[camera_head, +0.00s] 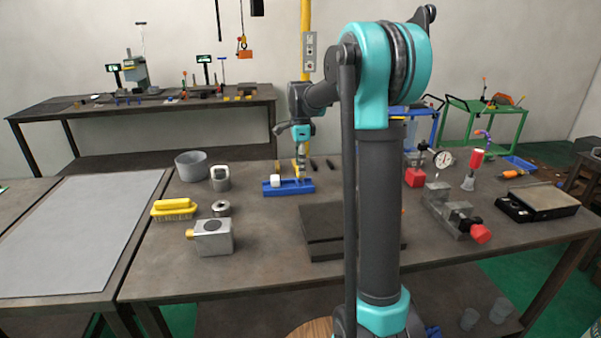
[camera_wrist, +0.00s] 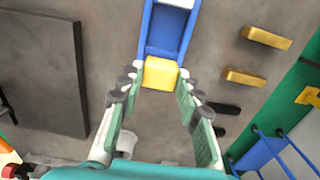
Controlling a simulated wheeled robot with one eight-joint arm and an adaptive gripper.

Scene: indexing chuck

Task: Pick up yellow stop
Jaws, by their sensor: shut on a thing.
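The yellow stop (camera_wrist: 161,73) is a small yellow block between my fingertips in the wrist view. My gripper (camera_wrist: 160,77) is shut on it, with one finger on each side. The stop is at the near end of a blue tray (camera_wrist: 164,46) in that view; I cannot tell whether it still touches the tray. In the head view my gripper (camera_head: 301,172) points down over the right part of the blue tray (camera_head: 303,189). The stop is too small and covered there to make out clearly.
Two yellow bars (camera_wrist: 266,38) (camera_wrist: 244,77) and two dark pieces (camera_wrist: 225,108) lie right of my gripper in the wrist view. A dark flat plate (camera_head: 322,222) lies in front of the tray.

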